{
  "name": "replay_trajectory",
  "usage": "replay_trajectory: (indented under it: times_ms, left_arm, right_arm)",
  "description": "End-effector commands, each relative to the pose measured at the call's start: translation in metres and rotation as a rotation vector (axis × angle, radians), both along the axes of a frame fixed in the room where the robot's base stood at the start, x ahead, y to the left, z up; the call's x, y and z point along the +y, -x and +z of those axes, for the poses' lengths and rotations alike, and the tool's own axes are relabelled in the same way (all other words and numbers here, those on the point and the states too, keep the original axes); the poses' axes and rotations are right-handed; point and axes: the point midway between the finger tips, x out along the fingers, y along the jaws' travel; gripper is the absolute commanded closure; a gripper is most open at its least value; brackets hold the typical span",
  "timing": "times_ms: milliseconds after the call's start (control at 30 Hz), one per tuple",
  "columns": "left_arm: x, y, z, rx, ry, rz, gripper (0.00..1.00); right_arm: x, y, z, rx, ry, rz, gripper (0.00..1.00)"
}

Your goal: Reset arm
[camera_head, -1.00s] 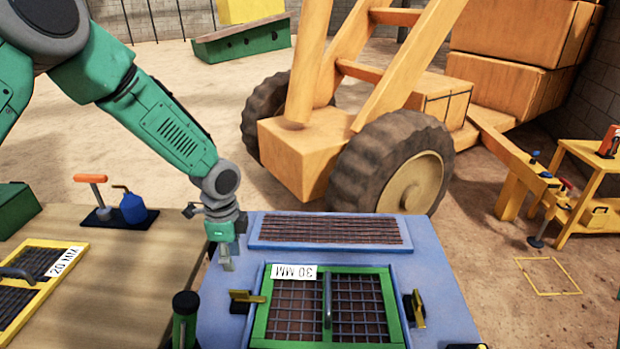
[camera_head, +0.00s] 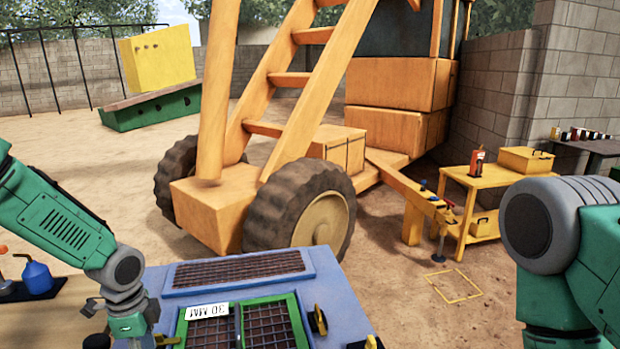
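My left arm (camera_head: 55,225) comes in from the left. Its gripper (camera_head: 143,342) points down at the left front edge of the blue machine top (camera_head: 345,300). Its fingers are cut off by the bottom edge of the view, so I cannot tell whether it is open or shut. My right arm (camera_head: 560,240) shows as a large green and grey link at the right edge. Its gripper is out of view. A green-framed screen (camera_head: 270,318) labelled 30 MM sits in the blue top, with a yellow clamp (camera_head: 318,320) on its right side.
A blue can (camera_head: 37,276) stands on the wooden table at the lower left. A large orange wheeled machine (camera_head: 215,205) stands behind the blue top. A yellow shelf table (camera_head: 483,183) stands at the right, with a yellow square outline (camera_head: 455,286) on the open ground.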

Motion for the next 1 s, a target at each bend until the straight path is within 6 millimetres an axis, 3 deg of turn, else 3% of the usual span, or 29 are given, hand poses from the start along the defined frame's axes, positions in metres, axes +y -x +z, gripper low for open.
replay_trajectory:
  times_ms: [267,467,633,800,900,1000]
  left_arm:
    - [-0.031,0.034,-0.048,0.026,0.047,0.123,0.71]
    - [-0.055,0.077,-0.091,0.045,0.091,0.283,0.71]
    - [-0.069,0.136,-0.145,0.075,0.123,0.525,0.71]
    - [-0.067,0.229,-0.202,0.075,0.094,0.918,0.71]
    - [-0.054,0.268,-0.214,0.035,0.058,1.104,0.71]
    - [-0.044,0.291,-0.217,-0.008,0.030,1.217,0.71]
  right_arm:
    - [0.000,-0.001,-0.012,-0.002,-0.001,0.001,0.60]
    - [0.000,-0.001,-0.024,-0.002,0.000,0.000,0.60]
    - [0.000,0.000,-0.040,-0.001,0.000,0.000,0.60]
    - [0.000,0.000,-0.066,-0.001,0.000,0.000,0.60]
    - [0.000,0.000,-0.075,-0.001,0.000,0.000,0.60]
    - [0.001,0.000,-0.080,-0.001,0.000,0.001,0.60]
